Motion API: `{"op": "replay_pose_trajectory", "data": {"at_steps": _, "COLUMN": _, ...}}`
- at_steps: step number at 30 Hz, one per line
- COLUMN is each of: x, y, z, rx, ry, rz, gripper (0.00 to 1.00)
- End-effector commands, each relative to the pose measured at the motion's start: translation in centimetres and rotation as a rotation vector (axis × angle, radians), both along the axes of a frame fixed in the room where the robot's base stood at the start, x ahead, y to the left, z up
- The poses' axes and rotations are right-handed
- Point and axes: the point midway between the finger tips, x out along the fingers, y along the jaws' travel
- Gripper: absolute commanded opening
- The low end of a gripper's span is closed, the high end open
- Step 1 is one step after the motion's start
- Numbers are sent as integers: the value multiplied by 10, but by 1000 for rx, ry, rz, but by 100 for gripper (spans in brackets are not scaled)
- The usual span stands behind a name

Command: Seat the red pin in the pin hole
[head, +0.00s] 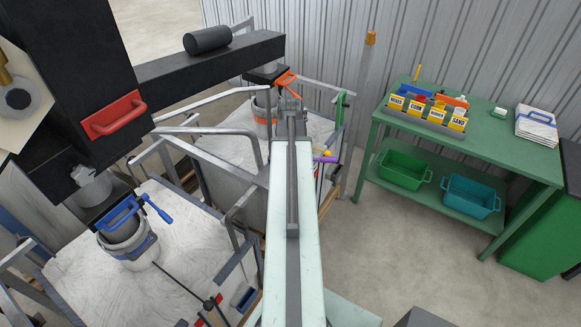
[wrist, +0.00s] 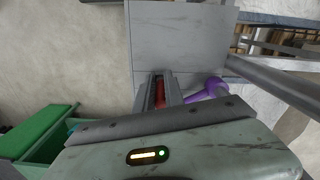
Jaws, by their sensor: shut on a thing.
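My gripper (wrist: 162,78) shows in the wrist view, its two grey fingers reaching up over a flat grey panel (wrist: 185,40). It is shut on a red piece that appears to be the red pin (wrist: 160,95); only a short strip of it shows between the fingers. In the head view my pale arm runs up the middle and hides most of what is around the gripper. The pin hole cannot be made out in either view. I cannot tell whether the pin touches the panel.
A purple rounded thing (wrist: 207,90) lies just right of the fingers. Grey metal rails (head: 245,190) surround the work area. A white bucket (head: 130,240) with a blue clamp stands at left. A green table (head: 470,150) with bins stands at right, with clear floor before it.

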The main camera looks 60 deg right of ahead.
Motion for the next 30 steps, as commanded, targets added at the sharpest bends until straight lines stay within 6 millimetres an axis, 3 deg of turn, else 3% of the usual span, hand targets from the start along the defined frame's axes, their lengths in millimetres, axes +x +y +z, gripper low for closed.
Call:
{"op": "replay_pose_trajectory", "data": {"at_steps": 5, "x": -1, "y": -1, "z": -6, "rx": 0, "ry": 0, "rz": -1, "gripper": 0}}
{"op": "replay_pose_trajectory", "data": {"at_steps": 6, "x": -1, "y": -1, "z": -5, "rx": 0, "ry": 0, "rz": -1, "gripper": 22}}
{"op": "replay_pose_trajectory", "data": {"at_steps": 8, "x": -1, "y": -1, "z": -4, "rx": 0, "ry": 0, "rz": -1, "gripper": 39}}
{"op": "replay_pose_trajectory", "data": {"at_steps": 20, "x": -1, "y": -1, "z": 0, "rx": 0, "ry": 0, "rz": -1, "gripper": 39}}
{"op": "replay_pose_trajectory", "data": {"at_steps": 30, "x": -1, "y": -1, "z": 55, "rx": 0, "ry": 0, "rz": -1, "gripper": 39}}
